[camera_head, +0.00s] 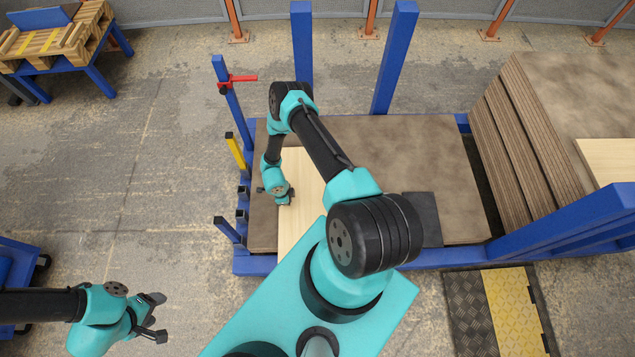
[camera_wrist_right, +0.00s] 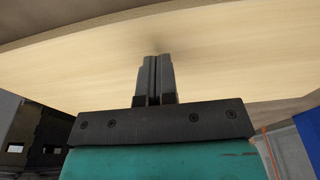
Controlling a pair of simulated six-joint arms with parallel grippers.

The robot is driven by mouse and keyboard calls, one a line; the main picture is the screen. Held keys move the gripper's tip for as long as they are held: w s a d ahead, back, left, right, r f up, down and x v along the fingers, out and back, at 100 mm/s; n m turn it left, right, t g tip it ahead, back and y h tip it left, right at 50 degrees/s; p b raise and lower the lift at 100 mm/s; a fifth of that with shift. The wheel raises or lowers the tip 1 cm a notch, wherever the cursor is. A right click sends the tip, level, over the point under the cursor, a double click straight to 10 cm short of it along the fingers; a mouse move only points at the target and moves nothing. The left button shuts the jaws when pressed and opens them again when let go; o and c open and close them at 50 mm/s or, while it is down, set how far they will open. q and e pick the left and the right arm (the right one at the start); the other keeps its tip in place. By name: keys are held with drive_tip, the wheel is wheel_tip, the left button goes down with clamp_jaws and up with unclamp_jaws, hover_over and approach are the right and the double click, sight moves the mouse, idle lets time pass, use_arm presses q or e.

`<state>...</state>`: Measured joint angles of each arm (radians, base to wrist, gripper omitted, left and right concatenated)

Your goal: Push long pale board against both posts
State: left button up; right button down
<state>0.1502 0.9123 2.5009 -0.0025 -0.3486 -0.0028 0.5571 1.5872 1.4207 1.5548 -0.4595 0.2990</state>
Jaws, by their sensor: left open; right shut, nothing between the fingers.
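A long pale board (camera_head: 304,171) lies on a brown sheet (camera_head: 435,155) on the blue rack, partly hidden by my right arm; it fills much of the right wrist view (camera_wrist_right: 70,60). Two blue posts (camera_head: 302,40) (camera_head: 393,60) stand upright at the rack's far side, and a gap shows between them and the board's far end. My right gripper (camera_head: 275,193) is shut and empty over the board's left part; its fingertips (camera_wrist_right: 155,60) point at the board, and I cannot tell if they touch. My left gripper (camera_head: 154,318) is open and empty over bare floor at lower left.
A thinner blue upright with a red clamp (camera_head: 237,81) and short blue stubs line the rack's left edge. A dark block (camera_head: 422,215) lies right of my arm. A stack of brown boards (camera_head: 510,140) with another pale board (camera_head: 608,158) stands right.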

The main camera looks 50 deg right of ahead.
sight(318, 202)
drive_tip(key=s+d, duration=0.5)
drive_tip(key=s, duration=0.1)
drive_tip(key=s+d, duration=0.3)
drive_tip(key=shift+s+d, duration=0.3)
drive_tip(key=shift+s, duration=0.1)
drive_tip(key=shift+s+d+f, duration=0.1)
drive_tip(key=shift+s+f, duration=0.05)
drive_tip(key=shift+f, duration=0.7)
